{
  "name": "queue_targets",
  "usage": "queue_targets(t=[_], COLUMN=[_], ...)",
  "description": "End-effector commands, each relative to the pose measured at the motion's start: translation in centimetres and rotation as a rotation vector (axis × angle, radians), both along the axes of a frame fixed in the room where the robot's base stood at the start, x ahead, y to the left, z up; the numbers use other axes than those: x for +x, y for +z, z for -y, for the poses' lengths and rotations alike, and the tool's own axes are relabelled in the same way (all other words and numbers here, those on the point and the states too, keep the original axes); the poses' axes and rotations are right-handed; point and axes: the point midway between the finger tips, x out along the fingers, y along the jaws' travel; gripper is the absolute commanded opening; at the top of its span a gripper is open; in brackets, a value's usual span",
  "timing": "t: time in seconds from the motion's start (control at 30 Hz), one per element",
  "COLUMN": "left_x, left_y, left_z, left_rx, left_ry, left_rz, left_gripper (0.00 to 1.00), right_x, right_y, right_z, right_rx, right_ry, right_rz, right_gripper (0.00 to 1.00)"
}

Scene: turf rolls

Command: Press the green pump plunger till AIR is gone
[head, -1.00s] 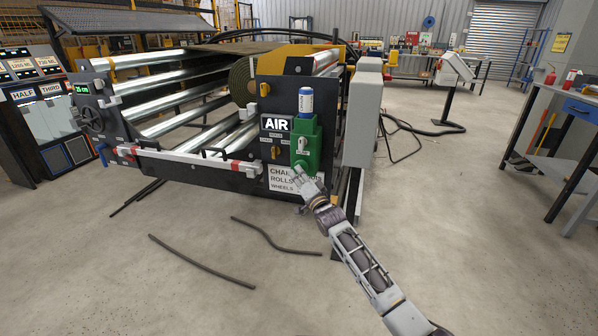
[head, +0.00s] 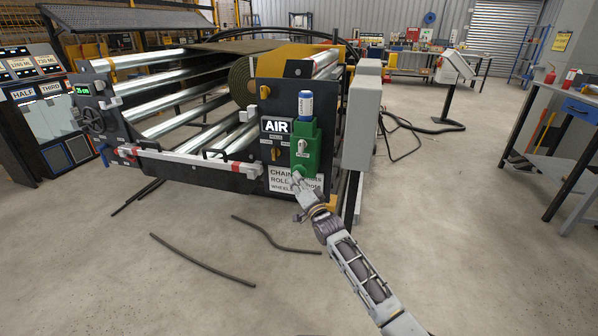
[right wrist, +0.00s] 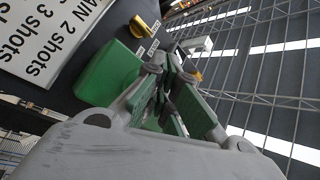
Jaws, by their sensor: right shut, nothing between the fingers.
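The green pump (head: 312,148) is fixed on the dark end panel of the roll machine, beside the AIR sign (head: 276,127). A blue-and-white cylinder (head: 305,104) stands on top of it. A pale handle (head: 302,147) shows on its front. My right gripper (head: 297,181) is shut and empty, with its tips just below the pump's lower front. In the right wrist view the shut fingers (right wrist: 170,85) lie in front of the green pump body (right wrist: 108,75). Whether they touch it, I cannot tell. I cannot make out the plunger clearly. My left gripper is not in view.
A white instruction sign (head: 283,180) is on the panel behind my fingers. A grey box (head: 361,118) stands right of the pump. Loose dark strips (head: 202,260) lie on the floor. A workbench (head: 560,125) is at the right, and the floor between is clear.

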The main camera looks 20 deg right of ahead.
Motion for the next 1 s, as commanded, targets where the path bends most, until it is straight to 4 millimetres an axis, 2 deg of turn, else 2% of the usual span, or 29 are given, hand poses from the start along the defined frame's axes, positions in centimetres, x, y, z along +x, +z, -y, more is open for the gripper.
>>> queue_targets(t=[0.2,0.67,1.0], left_x=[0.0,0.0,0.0], left_y=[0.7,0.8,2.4], left_z=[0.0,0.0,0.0], left_rx=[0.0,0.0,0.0], left_ry=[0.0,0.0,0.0], left_rz=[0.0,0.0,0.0], left_gripper=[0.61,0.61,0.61], right_x=[-0.6,-0.8,-2.3], right_y=[0.1,0.0,0.1], right_z=[-0.4,-0.6,-1.6], right_rx=[0.0,0.001,0.001], right_ry=[0.001,0.002,0.001], right_rz=[0.001,0.0,-0.001], right_gripper=[0.0,0.0,0.0])
